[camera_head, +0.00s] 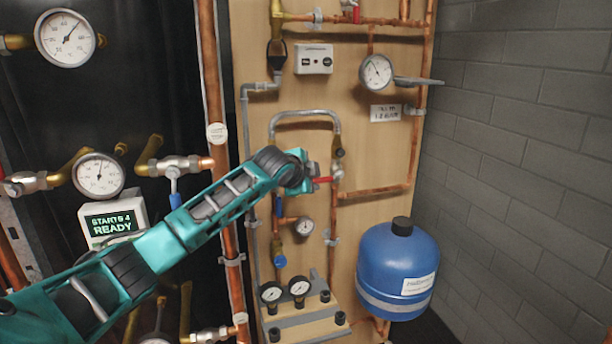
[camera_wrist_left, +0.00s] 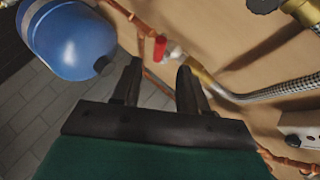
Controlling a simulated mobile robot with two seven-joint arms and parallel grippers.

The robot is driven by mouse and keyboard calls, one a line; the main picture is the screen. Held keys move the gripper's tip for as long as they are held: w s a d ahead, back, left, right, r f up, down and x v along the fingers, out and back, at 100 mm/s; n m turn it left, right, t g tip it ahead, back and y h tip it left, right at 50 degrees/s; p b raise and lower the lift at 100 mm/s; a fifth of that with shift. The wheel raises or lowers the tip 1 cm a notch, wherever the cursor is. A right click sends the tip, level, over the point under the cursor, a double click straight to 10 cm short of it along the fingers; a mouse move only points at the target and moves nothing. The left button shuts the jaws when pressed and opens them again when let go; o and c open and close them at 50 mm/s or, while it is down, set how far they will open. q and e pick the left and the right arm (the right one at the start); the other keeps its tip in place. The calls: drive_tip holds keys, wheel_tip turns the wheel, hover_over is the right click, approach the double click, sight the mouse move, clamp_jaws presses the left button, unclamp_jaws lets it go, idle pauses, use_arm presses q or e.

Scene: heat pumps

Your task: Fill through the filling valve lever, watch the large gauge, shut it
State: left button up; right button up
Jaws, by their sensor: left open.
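The filling valve lever (camera_head: 322,180) is a small red handle on the pipework of the wooden board. In the left wrist view, the red lever (camera_wrist_left: 160,47) shows beyond the gap between my fingertips. My left gripper (camera_wrist_left: 158,78) is open and empty, with its two dark fingers apart. In the head view, my left gripper (camera_head: 311,174) is close to the lever, partly hidden by my wrist. The large gauge (camera_head: 377,72) is a round white dial at the board's upper right; its reading is too small to tell. My right gripper is out of view.
A blue tank (camera_head: 398,270) hangs at the board's lower right. A small sign (camera_head: 385,113) is below the large gauge. A braided hose (camera_head: 305,114) arches above the lever. Copper pipes (camera_head: 372,192) run near my gripper. A grey block wall (camera_head: 520,150) stands at right.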

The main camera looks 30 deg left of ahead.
use_arm(q)
drive_tip(key=shift+v, duration=1.3)
drive_tip(key=shift+f, duration=0.1)
idle(0.8)
drive_tip(key=s+d+f+n+h, duration=0.1)
drive_tip(key=s+d+f, duration=0.35)
drive_tip(key=f, duration=0.35)
drive_tip(key=s+d+f+n+g+h, duration=0.1)
drive_tip(key=s+d+f+h, duration=0.15)
drive_tip(key=d+f, duration=0.4)
drive_tip(key=s+d+f+n+h, duration=0.1)
drive_tip(key=s+d+f, duration=0.4)
drive_tip(key=f, duration=0.3)
drive_tip(key=s+d+f+n, duration=0.2)
drive_tip(key=s+f, duration=0.3)
drive_tip(key=s, duration=0.6)
drive_tip(key=s+d+f+n, duration=0.3)
drive_tip(key=s+f+n, duration=0.1)
drive_tip(key=s, duration=0.7)
drive_tip(key=shift+f+n+g, duration=0.3)
drive_tip(key=shift+f, duration=0.45)
drive_tip(key=shift+y, duration=0.25)
